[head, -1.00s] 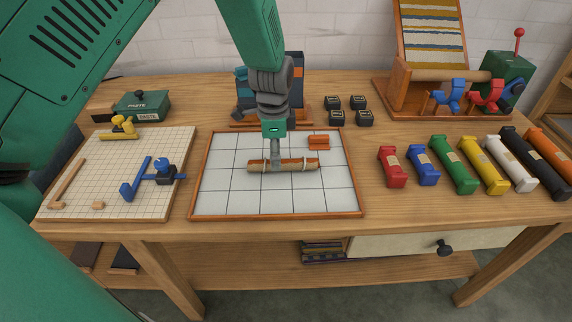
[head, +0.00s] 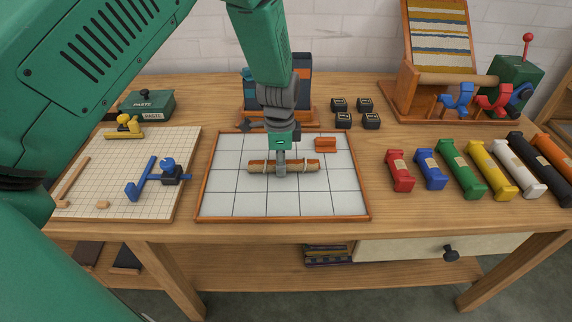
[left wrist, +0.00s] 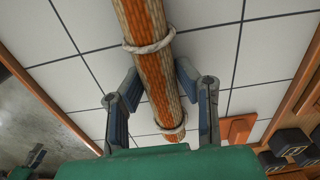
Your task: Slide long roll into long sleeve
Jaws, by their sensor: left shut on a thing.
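The long roll (head: 258,167), orange-brown with two pale ties, lies left to right over the white gridded board. It also shows in the left wrist view (left wrist: 143,50), running between the two fingers. My left gripper (head: 281,168) points straight down and is shut on the roll's middle. I cannot tell whether the roll touches the board. Several sleeves lie in a row at the right: short red (head: 400,170) and blue (head: 431,168) ones, and longer green (head: 459,168), yellow (head: 490,170), white (head: 518,167) and black (head: 541,167) ones, plus an orange one (head: 556,150). My right gripper is not in view.
The board (head: 290,218) has a raised wooden rim. An orange block (head: 325,145) lies near the roll. A beige cutting board (head: 100,210) with tools is at the left. Small black boxes (head: 343,121) and a wooden rack (head: 405,110) stand behind. Table between board and sleeves is clear.

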